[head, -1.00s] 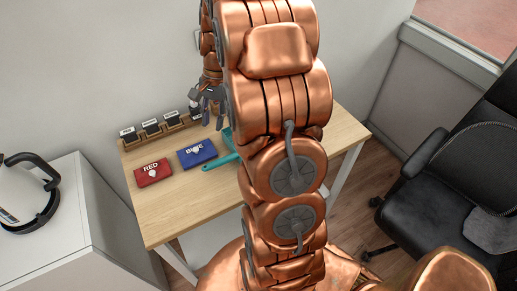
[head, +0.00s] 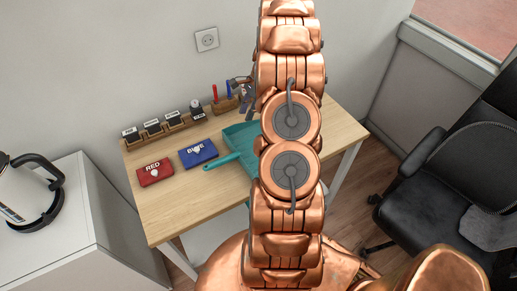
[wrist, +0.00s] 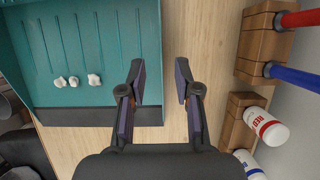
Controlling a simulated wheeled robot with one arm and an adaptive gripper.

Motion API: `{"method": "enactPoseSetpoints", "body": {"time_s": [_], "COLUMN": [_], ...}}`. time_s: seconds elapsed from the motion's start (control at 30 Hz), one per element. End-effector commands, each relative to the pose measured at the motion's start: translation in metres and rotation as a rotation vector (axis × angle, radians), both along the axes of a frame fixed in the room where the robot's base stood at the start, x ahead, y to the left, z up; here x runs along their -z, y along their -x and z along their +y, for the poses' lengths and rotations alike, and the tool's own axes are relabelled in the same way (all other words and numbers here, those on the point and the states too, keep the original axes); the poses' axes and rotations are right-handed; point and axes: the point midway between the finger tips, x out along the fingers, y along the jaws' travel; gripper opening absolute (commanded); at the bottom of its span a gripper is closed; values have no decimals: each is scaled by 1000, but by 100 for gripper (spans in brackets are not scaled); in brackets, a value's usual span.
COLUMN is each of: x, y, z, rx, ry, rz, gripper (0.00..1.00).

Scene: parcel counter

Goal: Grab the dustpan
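The teal dustpan (head: 238,141) lies on the wooden table, its handle pointing left and its pan partly hidden behind my arm. In the wrist view its pan (wrist: 88,45) fills the upper left and holds several small white crumpled bits near its dark lip. In the head view my gripper (head: 244,92) shows only partly, beside my arm near the table's back edge. The handle is out of the wrist view.
A red pad (head: 154,172) and a blue pad (head: 198,153) lie left of the dustpan. A stamp rack (head: 165,127) and a pen holder (head: 225,105) line the back edge. White bottles (wrist: 265,127) stand close right of my gripper. A kettle (head: 30,190) stands on the left cabinet.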

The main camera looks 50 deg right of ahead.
Motion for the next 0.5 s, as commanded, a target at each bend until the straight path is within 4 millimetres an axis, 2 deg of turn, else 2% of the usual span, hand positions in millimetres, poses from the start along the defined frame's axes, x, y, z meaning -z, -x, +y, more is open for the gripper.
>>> {"method": "enactPoseSetpoints", "body": {"time_s": [0.27,0.5], "x": [15,43], "y": [-3,-8], "z": [10,22], "rx": [-2,-2], "ry": [-2,0], "rz": [2,1], "gripper": [32,32]}}
